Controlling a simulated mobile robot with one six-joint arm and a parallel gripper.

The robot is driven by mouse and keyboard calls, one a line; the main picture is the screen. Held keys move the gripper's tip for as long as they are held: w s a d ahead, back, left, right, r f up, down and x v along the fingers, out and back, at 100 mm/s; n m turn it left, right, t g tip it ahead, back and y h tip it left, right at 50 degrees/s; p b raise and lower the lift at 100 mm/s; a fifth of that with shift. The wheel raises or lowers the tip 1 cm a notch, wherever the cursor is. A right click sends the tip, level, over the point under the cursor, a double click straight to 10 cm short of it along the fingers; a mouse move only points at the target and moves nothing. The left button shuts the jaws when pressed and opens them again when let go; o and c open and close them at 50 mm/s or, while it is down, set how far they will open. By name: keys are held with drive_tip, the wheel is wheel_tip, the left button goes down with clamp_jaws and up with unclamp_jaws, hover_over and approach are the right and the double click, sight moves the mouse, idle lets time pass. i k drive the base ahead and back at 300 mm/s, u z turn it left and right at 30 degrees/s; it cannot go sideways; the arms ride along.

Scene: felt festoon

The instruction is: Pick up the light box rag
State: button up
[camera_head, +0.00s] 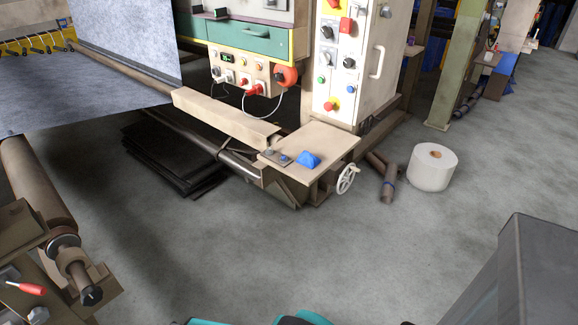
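A small blue crumpled piece (308,159), which looks like a cloth rag, sits on the flat beige top (323,142) of a low machine stand, right of the middle of the view. It rests near the front of that top, beside small dark and blue knobs. I cannot tell whether this stand is the light box. Teal and dark parts of my own arm show at the bottom edge. My gripper's fingers are not in view, and nothing touches the blue piece.
A white handwheel (347,179) sticks out from the stand. Black sheets (170,155) are stacked at left. A brown roller (36,186) stands at far left. The grey floor in front is clear.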

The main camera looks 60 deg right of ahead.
sight(306, 159)
drive_tip(key=z, duration=0.7)
drive_tip(key=k, duration=0.15)
drive_tip(key=u, duration=2.35)
drive_tip(key=k, duration=0.75)
drive_tip(key=z, duration=0.9)
